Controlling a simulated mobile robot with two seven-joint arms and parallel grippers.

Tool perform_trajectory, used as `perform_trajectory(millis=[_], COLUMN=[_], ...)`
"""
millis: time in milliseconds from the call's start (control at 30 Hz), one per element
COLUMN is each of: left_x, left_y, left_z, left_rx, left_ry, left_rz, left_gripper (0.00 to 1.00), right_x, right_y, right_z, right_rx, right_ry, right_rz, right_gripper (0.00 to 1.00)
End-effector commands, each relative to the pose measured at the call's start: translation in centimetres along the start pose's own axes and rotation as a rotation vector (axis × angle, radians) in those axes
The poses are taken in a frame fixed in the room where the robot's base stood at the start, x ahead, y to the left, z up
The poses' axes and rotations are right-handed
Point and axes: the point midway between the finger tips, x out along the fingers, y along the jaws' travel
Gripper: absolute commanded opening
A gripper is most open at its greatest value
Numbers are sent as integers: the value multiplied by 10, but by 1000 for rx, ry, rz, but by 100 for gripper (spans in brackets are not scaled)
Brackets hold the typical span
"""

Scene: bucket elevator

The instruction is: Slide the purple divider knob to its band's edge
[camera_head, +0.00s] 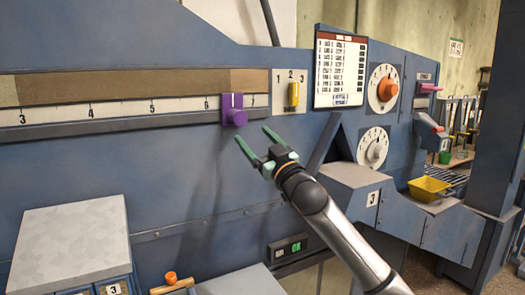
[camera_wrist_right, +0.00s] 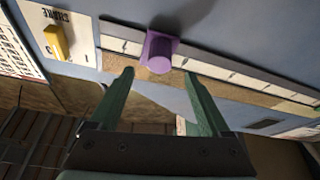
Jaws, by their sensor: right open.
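The purple divider knob (camera_head: 234,116) sits on a purple plate on the slide rail, near the right end of the numbered scale (camera_head: 150,106). In the right wrist view the purple knob (camera_wrist_right: 158,50) is ahead of the fingertips, roughly between them. My right gripper (camera_head: 253,139) is open and empty, just below and to the right of the knob, apart from it. It also shows in the right wrist view (camera_wrist_right: 158,80) with its green fingers spread. A brown band (camera_head: 130,87) runs above the scale, with a lighter part at its right end. My left gripper is out of view.
A yellow switch (camera_head: 294,94) on a 1-2-3 plate is right of the knob. An orange dial (camera_head: 387,89) and a grey dial (camera_head: 373,150) are farther right. A grey-topped box (camera_head: 70,240) stands at lower left. The panel below the rail is clear.

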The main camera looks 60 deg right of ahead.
Motion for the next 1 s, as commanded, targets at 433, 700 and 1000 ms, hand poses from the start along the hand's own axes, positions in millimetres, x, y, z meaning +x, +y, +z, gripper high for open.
perform_trajectory(millis=[433,700,1000], left_x=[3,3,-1], left_y=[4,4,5], left_z=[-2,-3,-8], left_rx=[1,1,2], left_ry=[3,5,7], left_rz=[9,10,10], left_gripper=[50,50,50], right_x=[-32,-32,-29], right_y=[0,0,2], right_z=[0,0,-6], right_rx=[-1,-1,-1], right_ry=[-1,0,0], right_rz=[1,1,1], right_gripper=[81,81,81])
